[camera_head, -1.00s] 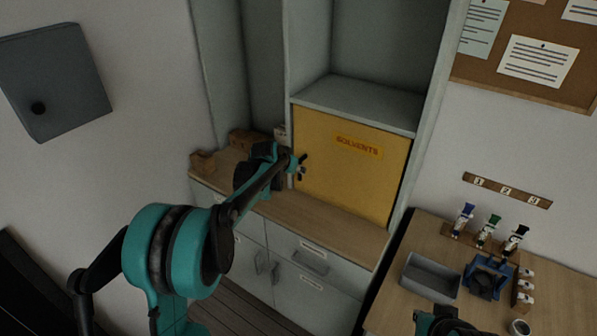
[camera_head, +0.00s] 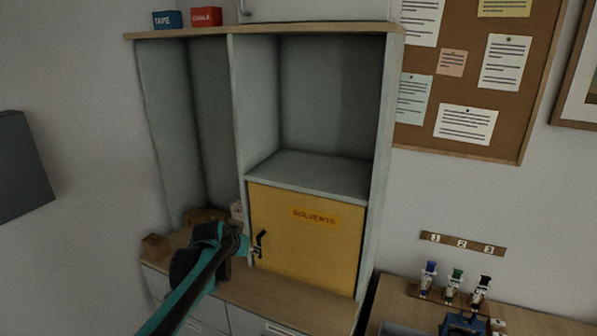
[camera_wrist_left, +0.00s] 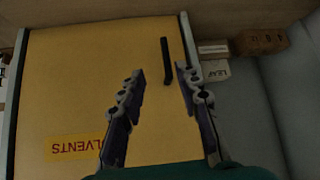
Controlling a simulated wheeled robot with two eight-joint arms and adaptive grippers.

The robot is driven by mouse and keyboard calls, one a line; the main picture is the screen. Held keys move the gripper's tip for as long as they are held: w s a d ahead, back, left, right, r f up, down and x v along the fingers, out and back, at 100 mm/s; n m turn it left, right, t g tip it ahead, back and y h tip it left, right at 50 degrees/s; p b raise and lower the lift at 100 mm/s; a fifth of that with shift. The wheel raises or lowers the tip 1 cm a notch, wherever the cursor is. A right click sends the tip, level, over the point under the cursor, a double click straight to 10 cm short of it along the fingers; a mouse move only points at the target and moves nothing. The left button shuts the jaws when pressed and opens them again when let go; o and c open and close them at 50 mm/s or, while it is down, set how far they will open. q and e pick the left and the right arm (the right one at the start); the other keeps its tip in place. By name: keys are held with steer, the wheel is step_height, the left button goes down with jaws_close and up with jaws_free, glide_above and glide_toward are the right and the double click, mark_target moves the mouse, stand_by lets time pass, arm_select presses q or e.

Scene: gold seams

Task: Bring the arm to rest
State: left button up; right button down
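My left gripper (camera_wrist_left: 160,84) is open in the left wrist view, its two fingers apart with nothing between them but the yellow door behind. In the head view my left arm reaches up from the bottom, and the left gripper (camera_head: 249,246) is at the left edge of the yellow SOLVENTS door (camera_head: 300,245), close to its dark handle. The door looks shut. The dark handle (camera_wrist_left: 167,60) shows beyond the fingertips in the left wrist view, nearer the right finger; I cannot tell whether they touch. My right gripper is not in view.
The grey cabinet (camera_head: 390,130) has an empty open shelf above the door. Small boxes (camera_head: 155,246) stand on the wooden counter left of the gripper. A pinboard (camera_head: 512,140) hangs above.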

arm_select(q)
steer(key=s+d+b, duration=0.2)
steer(key=s, duration=1.6)
steer(key=s+f, duration=0.4)
steer(key=s, duration=0.4)
steer(key=s+f+n+g+y+b, duration=0.1)
steer(key=s+f, duration=0.4)
steer(key=s, duration=0.4)
steer(key=shift+s+d+f+n, duration=0.15)
steer(key=shift+s+n, duration=0.1)
steer(key=shift+n, duration=0.05)
